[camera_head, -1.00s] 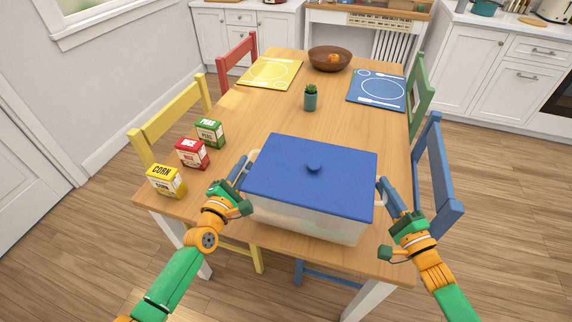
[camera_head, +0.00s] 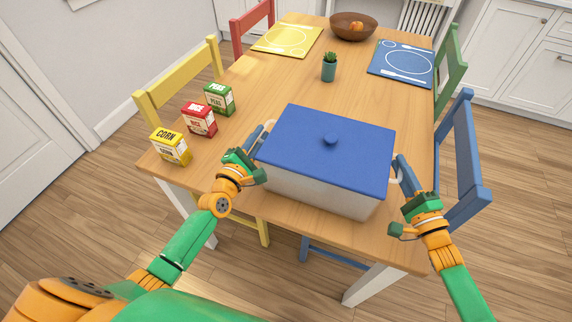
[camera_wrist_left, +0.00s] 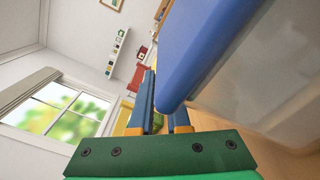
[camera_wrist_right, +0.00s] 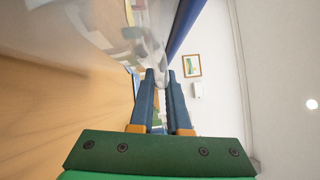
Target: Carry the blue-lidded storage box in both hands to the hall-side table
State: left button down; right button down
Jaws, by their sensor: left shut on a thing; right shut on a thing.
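The storage box (camera_head: 318,190) has clear, whitish walls and a flat blue lid (camera_head: 335,155) with a round knob. It is at the near end of the wooden table (camera_head: 290,85); I cannot tell whether it rests on the top or hangs just above it. My left gripper (camera_head: 256,142) is shut on the box's left handle. My right gripper (camera_head: 402,170) is shut on the right handle, whose pale edge shows beside the fingers. The box wall and lid also fill much of the left wrist view (camera_wrist_left: 205,45). The hall-side table cannot be made out.
Corn (camera_head: 170,147), rice (camera_head: 200,119) and peas (camera_head: 219,99) boxes stand at the table's left edge. A small potted plant (camera_head: 329,68), yellow mat (camera_head: 287,40), blue mat (camera_head: 402,63) and brown bowl (camera_head: 353,27) lie farther back. Yellow (camera_head: 180,80) and blue (camera_head: 465,160) chairs flank the table.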

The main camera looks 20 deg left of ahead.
pick_arm(q)
jog(key=c, duration=1.3)
grip_release()
jog(key=shift+f+b, duration=0.3)
jog(key=shift+f, duration=0.45)
pick_arm(e)
jog(key=c, duration=1.3)
grip_release()
jog(key=shift+f, duration=0.7)
pick_arm(q)
jog(key=o, duration=0.4)
jog(key=shift+r+p, duration=0.3)
jog(key=shift+p, duration=0.05)
pick_arm(e)
jog(key=o, duration=0.4)
jog(key=shift+r, duration=0.3)
pick_arm(q)
jog(key=shift+s, duration=0.1)
